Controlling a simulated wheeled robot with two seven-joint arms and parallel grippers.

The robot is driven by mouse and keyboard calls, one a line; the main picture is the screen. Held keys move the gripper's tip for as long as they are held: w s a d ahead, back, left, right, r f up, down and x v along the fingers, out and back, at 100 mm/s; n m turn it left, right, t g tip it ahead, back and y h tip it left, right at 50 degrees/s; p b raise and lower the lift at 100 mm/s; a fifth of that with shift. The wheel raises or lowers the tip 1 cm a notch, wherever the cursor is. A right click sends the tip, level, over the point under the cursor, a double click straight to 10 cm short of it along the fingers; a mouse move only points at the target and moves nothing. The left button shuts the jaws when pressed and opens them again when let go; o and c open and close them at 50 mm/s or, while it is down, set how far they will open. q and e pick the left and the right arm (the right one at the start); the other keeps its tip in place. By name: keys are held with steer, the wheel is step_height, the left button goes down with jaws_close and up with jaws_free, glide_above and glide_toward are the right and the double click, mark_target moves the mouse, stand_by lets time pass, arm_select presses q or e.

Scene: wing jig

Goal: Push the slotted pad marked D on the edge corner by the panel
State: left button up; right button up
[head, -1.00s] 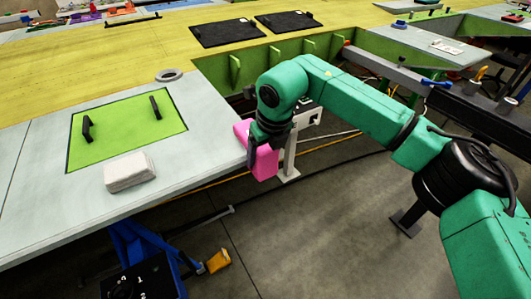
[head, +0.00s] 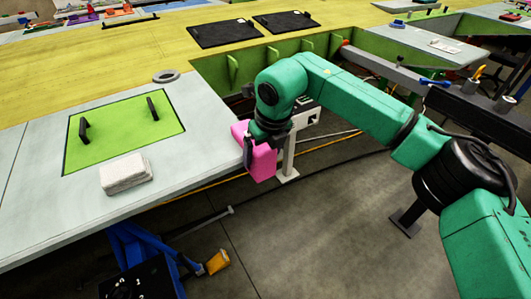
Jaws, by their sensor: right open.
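A pink pad (head: 262,163) sits at the corner of the light grey surface (head: 205,185), by the lime-green panel (head: 110,135) with two black handles. Its slot and its letter cannot be made out. My right gripper (head: 249,150) is at the pad, its dark fingers in front of the pad's near side. The gripper is open; the wrist above it hides part of the pad. Whether the pad is fully seated on the edge cannot be told. My left gripper is not in view.
A grey post (head: 288,155) stands just right of the pad. A blue frame (head: 150,246) is below the surface. Open floor lies to the lower right.

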steer(key=v, duration=0.2)
steer(key=b+v, duration=0.1)
steer(key=v, duration=0.1)
steer(key=b+v, duration=0.1)
steer(key=v, duration=0.1)
steer(key=shift+w+a+r, duration=0.1)
steer(key=shift+a, duration=0.2)
steer(key=b+v, duration=0.1)
steer(key=v, duration=0.7)
steer(key=shift+d, duration=0.25)
